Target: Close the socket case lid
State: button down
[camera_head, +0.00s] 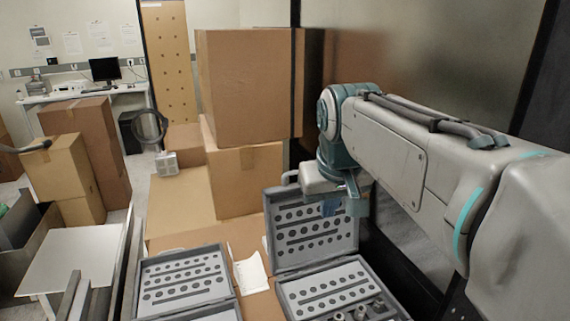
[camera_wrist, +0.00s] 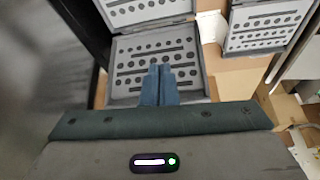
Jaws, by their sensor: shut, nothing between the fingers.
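The right-hand socket case stands open in the head view. Its grey lid (camera_head: 290,256) is raised and shows its inner face with rows of holes, and its base (camera_head: 325,280) holds several metal sockets. My gripper (camera_head: 330,208) is by the upper right part of this lid. In the wrist view, my gripper's blue fingers (camera_wrist: 160,72) are together and empty, overlapping the holed lid panel (camera_wrist: 130,62). The case base (camera_wrist: 135,22) shows beyond it at the top. I cannot tell whether the fingers touch the lid.
A second open grey case (camera_head: 185,284) lies to the left, with a paper (camera_head: 250,272) between the cases. Stacked cardboard boxes (camera_head: 250,90) stand behind. A dark wall panel (camera_head: 420,50) rises behind my arm at right.

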jog(key=w+a+r+n, duration=0.1)
jog(key=w+a+r, duration=0.15)
jog(key=w, duration=0.45)
jog(key=w+a+r+y+b, duration=0.1)
jog(key=w+r, duration=0.2)
jog(key=w, duration=0.4)
jog(key=w+a+r+n, duration=0.1)
jog(key=w+r, duration=0.1)
jog(key=w, duration=0.6)
notch_tip(320, 180, down, 9)
jog(key=s, duration=0.1)
jog(key=shift+g+b, duration=0.3)
jog(key=shift+g, duration=0.1)
jog(key=shift+s, duration=0.1)
jog(key=shift+s+f+b, duration=0.1)
jog(key=shift+f+b, duration=0.05)
jog(key=shift+b, duration=0.2)
